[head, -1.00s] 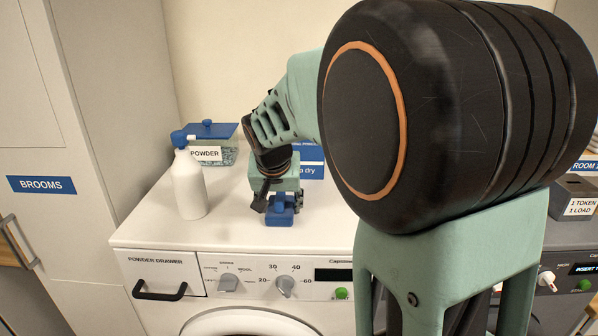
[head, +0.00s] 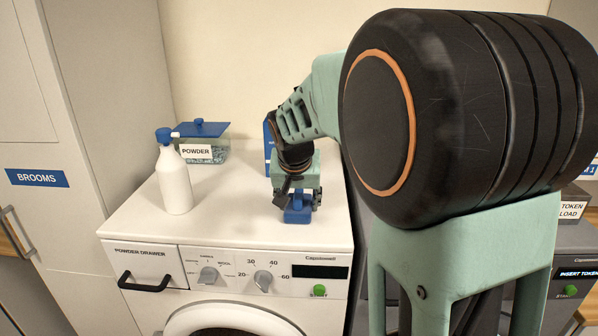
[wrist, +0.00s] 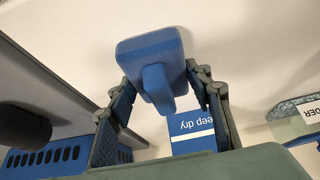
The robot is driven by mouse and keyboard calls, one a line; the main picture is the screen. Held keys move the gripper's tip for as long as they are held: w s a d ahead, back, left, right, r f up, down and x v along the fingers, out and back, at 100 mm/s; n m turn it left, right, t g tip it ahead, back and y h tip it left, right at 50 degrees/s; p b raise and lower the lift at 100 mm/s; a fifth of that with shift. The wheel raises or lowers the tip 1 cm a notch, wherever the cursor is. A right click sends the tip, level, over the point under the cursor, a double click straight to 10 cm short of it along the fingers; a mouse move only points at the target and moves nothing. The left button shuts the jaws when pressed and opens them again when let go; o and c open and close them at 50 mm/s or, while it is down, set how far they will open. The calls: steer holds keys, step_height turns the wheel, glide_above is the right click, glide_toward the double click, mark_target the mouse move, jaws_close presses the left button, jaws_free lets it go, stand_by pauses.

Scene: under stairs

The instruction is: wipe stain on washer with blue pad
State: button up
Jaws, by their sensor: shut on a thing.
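The blue pad (head: 297,216) has a raised blue handle, and my gripper (head: 296,196) is shut on it. The wrist view also shows the pad (wrist: 150,45) between the two fingers of my gripper (wrist: 165,85). The pad is at the white top of the washer (head: 232,218), near its right edge. It looks to be on or just above the surface; I cannot tell if it touches. No stain shows on the visible part of the top; the patch under the pad is hidden.
A white bottle with a blue cap (head: 174,182) stands at the left of the top. Behind it is a powder box (head: 206,147) with a blue lid. A blue box (wrist: 193,138) stands behind my gripper. A dark machine (head: 571,262) is at the right.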

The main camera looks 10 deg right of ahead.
mark_target(297, 191)
step_height(297, 191, up, 2)
steer(key=shift+r, duration=0.25)
steer(key=shift+a+r+p, duration=0.25)
steer(key=shift+r+p, duration=0.4)
steer(key=shift+p, duration=0.15)
steer(key=shift+r+p, duration=1.4)
steer(key=shift+r, duration=0.7)
steer(key=shift+f, duration=0.1)
